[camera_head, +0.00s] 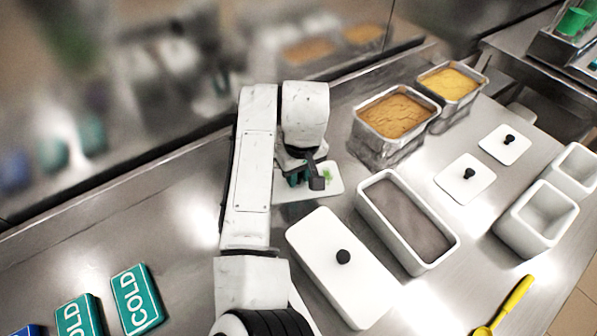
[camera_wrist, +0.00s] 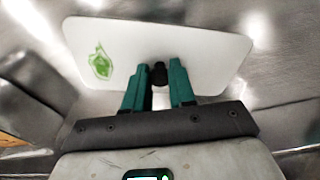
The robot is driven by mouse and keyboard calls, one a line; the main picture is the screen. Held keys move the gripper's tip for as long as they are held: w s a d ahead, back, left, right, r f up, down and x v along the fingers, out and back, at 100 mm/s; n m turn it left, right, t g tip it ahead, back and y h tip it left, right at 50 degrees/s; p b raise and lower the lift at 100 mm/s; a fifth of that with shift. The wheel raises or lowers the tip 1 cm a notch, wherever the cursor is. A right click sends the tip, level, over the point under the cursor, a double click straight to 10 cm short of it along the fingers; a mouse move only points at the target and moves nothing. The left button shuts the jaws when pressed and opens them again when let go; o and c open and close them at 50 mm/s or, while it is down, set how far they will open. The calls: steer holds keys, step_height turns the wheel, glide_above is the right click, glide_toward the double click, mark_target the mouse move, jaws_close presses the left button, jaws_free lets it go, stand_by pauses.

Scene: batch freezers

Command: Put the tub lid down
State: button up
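The tub lid (camera_head: 312,189) is a white rectangular plate with rounded corners, a green mark and a dark knob. It lies under my gripper (camera_head: 303,178), between the back wall and the middle of the counter. In the wrist view the lid (camera_wrist: 205,48) spans the top, and the teal fingers of my gripper (camera_wrist: 159,75) are closed against both sides of its knob. I cannot tell whether the lid touches the counter. A long white tub (camera_head: 452,245), open with grey-brown contents, stands to the right of it.
A white tub with a knobbed lid (camera_head: 325,250) stands in front. Metal pans with orange (camera_head: 375,145) and yellow (camera_head: 432,103) contents stand behind. Two small lids (camera_head: 470,188) (camera_head: 493,147), empty tubs (camera_head: 530,232), a yellow spatula (camera_head: 510,303) and teal COLD packs (camera_head: 136,300) lie around. The left counter is largely clear.

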mark_target(301, 188)
steer(key=o, duration=0.4)
steer(key=shift+r, duration=0.1)
steer(key=r, duration=0.4)
steer(key=s+r, duration=0.1)
steer(key=r, duration=0.7)
steer(key=shift+s+d, duration=0.15)
steer(key=shift+d, duration=0.2)
